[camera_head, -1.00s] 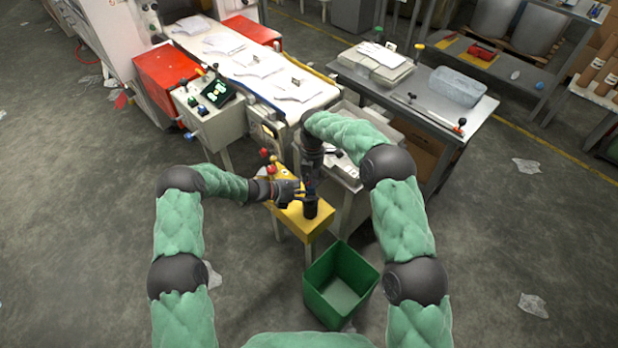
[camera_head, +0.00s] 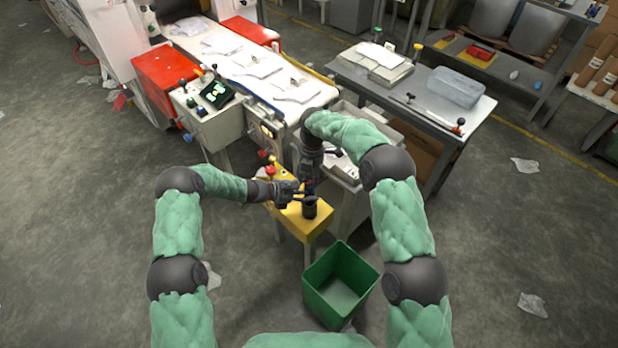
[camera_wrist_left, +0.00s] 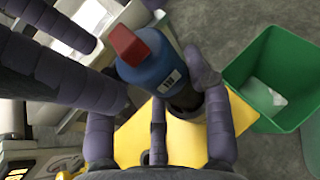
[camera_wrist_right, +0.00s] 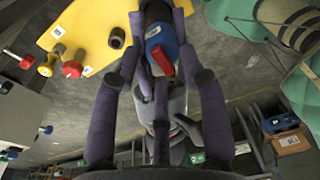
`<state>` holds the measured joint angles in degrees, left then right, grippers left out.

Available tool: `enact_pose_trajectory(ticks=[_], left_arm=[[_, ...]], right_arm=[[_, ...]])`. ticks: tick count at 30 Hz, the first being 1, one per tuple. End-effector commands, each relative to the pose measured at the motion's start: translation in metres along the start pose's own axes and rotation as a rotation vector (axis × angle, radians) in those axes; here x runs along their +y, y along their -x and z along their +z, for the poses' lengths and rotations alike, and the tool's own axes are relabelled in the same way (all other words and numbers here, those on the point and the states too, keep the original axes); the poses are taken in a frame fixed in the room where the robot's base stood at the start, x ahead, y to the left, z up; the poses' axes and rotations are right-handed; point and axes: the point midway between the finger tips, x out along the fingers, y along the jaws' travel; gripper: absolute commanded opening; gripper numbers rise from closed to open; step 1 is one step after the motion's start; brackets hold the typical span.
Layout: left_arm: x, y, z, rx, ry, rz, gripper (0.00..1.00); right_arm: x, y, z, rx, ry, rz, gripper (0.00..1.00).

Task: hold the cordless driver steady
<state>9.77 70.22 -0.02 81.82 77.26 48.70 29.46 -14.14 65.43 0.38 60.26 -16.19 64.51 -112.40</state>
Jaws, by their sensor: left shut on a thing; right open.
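The cordless driver (camera_wrist_left: 158,62) shows as a blue body with a red end in the left wrist view. It is also in the right wrist view (camera_wrist_right: 159,33) and small in the head view (camera_head: 310,188). My left gripper (camera_head: 299,191) is shut on it above the yellow stand (camera_head: 288,214). My right gripper (camera_head: 312,180) is open over it, coming from the far side. In the right wrist view its fingers stand apart on either side of the red end. The driver's lower part is partly hidden by the fingers.
The yellow stand carries red and yellow knobs (camera_head: 267,162). A green bin (camera_head: 318,297) stands on the floor in front. A conveyor (camera_head: 262,72) with flat packs lies behind, and a grey metal table (camera_head: 420,100) stands at right.

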Motion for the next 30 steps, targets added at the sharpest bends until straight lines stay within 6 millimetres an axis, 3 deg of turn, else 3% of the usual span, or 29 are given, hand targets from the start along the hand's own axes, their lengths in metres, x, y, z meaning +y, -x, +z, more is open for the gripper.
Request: enact_pose_trajectory(ticks=[18,30], left_arm=[[0.0,0.0,-0.001,0.002,0.0,0.0,0.03],[0.0,0.0,-0.001,0.002,0.0,0.0,0.03]], right_arm=[[0.0,0.103,0.0,-0.001,0.0,0.001,0.44],[0.0,0.116,0.0,0.0,0.0,0.0,0.44]])
